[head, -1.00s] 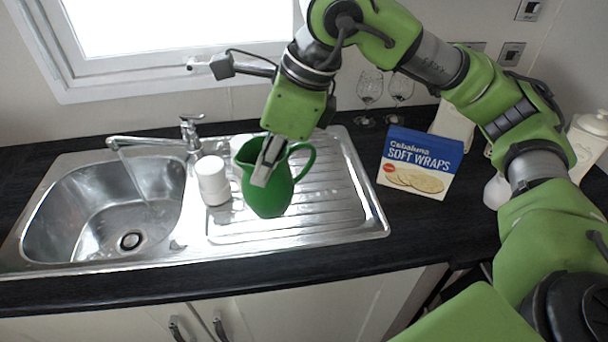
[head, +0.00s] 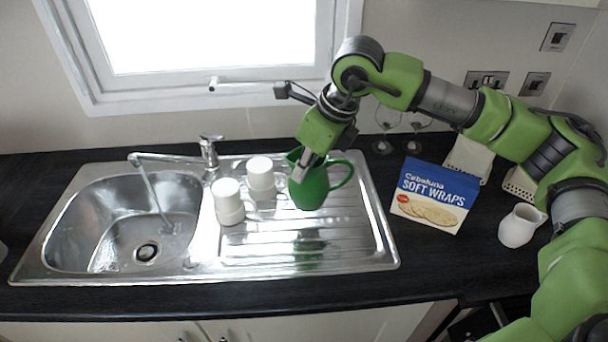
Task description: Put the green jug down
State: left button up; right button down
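The green jug (head: 310,190) is upright over the ribbed steel drainer (head: 345,245), to the right of two white mugs. Its handle points right. A green reflection shows on the steel below it, apart from its base, so it appears held a little above the drainer. My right gripper (head: 306,168) comes down from above and is shut on the jug near its rim; one finger shows against the jug's near side, the other is hidden. My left gripper is not in view.
White mugs (head: 228,203) and (head: 261,177) stand at the drainer's left, near the sink bowl (head: 120,225). The tap (head: 208,152) is behind. A soft wraps box (head: 432,195), wine glasses and a small white jug (head: 517,227) are right. The drainer's front and right are bare.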

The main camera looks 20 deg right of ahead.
jog(key=w+f, duration=0.1)
jog(key=w+d+f+p, duration=0.1)
jog(key=shift+w+f, duration=0.15)
jog(key=shift+f, duration=0.2)
jog(key=f+p, duration=0.2)
jog(key=f, duration=0.1)
jog(key=shift+w+d, duration=0.1)
jog(key=shift+w, duration=0.1)
jog(key=shift+f, duration=0.35)
jog(key=shift+f+b, duration=0.1)
jog(key=shift+b, duration=0.2)
jog(key=c, duration=2.3)
grip_release()
jog(key=shift+s, duration=0.1)
